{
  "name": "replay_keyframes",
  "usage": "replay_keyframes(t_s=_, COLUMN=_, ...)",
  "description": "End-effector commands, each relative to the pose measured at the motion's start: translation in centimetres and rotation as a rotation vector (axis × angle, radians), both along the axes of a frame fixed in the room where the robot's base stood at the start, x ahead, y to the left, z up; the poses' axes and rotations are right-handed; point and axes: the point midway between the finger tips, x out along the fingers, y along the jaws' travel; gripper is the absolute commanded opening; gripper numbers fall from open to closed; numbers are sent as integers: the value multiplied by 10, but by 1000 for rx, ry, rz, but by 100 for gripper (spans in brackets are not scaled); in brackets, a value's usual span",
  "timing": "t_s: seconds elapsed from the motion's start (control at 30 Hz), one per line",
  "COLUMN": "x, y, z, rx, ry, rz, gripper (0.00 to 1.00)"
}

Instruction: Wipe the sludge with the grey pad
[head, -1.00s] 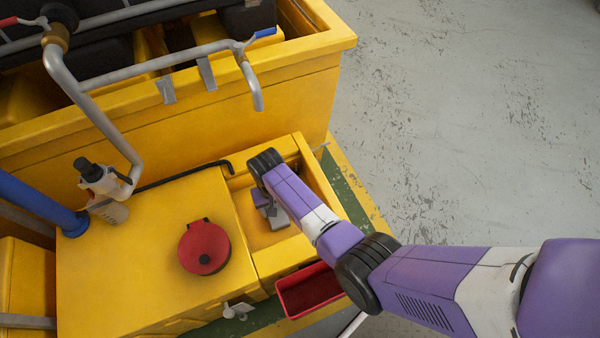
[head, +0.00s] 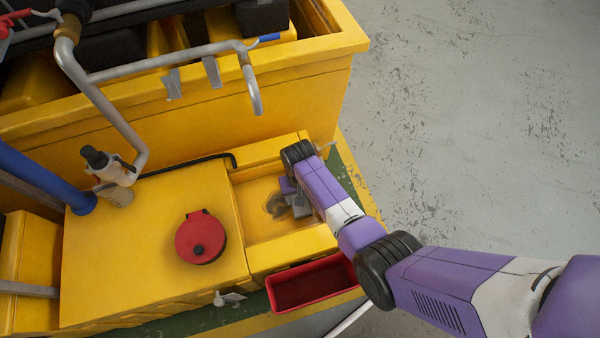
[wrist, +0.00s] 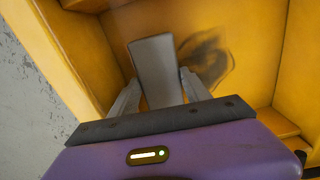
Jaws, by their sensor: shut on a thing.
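The sludge (head: 275,206) is a dark smear on the floor of the open yellow basin (head: 285,242). It also shows in the wrist view (wrist: 207,60), just right of the pad. The grey pad (wrist: 156,68) is a flat block held between the two fingers of my gripper (wrist: 158,92). In the head view my gripper (head: 298,203) is inside the basin, right of the smear, and my arm partly covers it. I cannot tell whether the pad touches the basin floor.
The yellow cover with a red round lid (head: 201,238) lies left of the basin. A red tray (head: 311,284) hangs at its front. A black bent rod (head: 190,165) and a grey pipe (head: 252,90) are behind. Open grey floor lies to the right.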

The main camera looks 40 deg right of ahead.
Motion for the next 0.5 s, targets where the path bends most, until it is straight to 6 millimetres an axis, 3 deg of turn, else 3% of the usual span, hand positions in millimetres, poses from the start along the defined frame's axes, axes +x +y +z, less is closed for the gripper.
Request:
replay_keyframes(t_s=0.03, x=2, y=0, z=20, rx=-1, ry=-5, rz=3, gripper=23)
replay_keyframes(t_s=0.5, x=3, y=-2, z=61, rx=1, ry=-1, rz=3, gripper=23)
